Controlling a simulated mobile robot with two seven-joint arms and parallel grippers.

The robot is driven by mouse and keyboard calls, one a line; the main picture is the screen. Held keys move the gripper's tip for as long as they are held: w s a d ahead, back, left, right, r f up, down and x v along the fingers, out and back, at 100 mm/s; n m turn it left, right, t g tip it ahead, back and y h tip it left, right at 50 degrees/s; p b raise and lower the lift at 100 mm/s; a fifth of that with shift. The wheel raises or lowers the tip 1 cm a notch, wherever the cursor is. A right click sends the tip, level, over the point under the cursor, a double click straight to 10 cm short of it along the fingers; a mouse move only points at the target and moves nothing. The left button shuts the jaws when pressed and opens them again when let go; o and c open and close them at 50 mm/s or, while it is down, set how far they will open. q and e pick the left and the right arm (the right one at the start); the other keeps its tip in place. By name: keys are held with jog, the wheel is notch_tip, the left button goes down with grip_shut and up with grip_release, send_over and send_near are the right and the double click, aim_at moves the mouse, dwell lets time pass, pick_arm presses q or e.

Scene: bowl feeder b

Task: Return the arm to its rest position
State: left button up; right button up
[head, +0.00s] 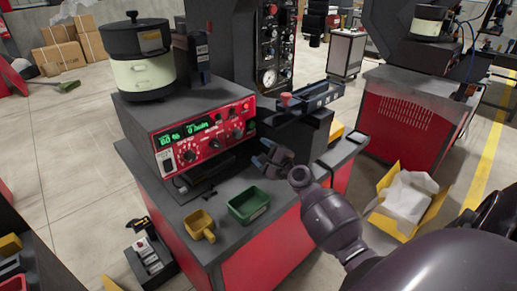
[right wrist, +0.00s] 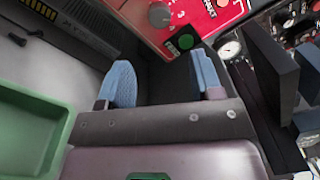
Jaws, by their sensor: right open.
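My right gripper (head: 270,158) is above the workbench, in front of the red control panel and behind the green bin. In the right wrist view its two blue-grey fingers (right wrist: 163,82) stand apart with nothing between them. The red control panel (head: 205,133) with its green display is just beyond the fingertips; a knob and a green button show close to them in the wrist view. My right arm (head: 330,217) reaches in from the lower right of the head view. My left gripper is not in view.
A green bin (head: 249,205) and a yellow scoop (head: 200,225) sit on the bench's front. The bowl feeder (head: 140,65) stands on the control box. A dark linear track (head: 310,97) is behind the gripper. An open yellow box (head: 405,200) is on the floor at right.

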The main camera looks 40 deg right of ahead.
dwell(0.5)
jog(key=s+a+f+n+g+y, duration=0.2)
jog(key=s+a+f+n+g, duration=0.25)
jog(key=s+a+n, duration=0.3)
jog(key=s+a+f+n+g+y, duration=0.2)
jog(key=s+a+f+n+g, duration=0.25)
jog(key=s+a+n, duration=0.35)
jog(key=s+a+n+g+h, duration=0.1)
jog(key=s+n+g+h, duration=0.6)
jog(key=s, duration=1.3)
jog(key=w+f+n+t+y, duration=0.2)
jog(key=w+f+t, duration=0.4)
jog(key=f+t, duration=0.3)
jog(key=shift+w+a+f, duration=0.2)
jog(key=shift+w+f, duration=0.1)
jog(key=shift+f, duration=0.45)
dwell(2.3)
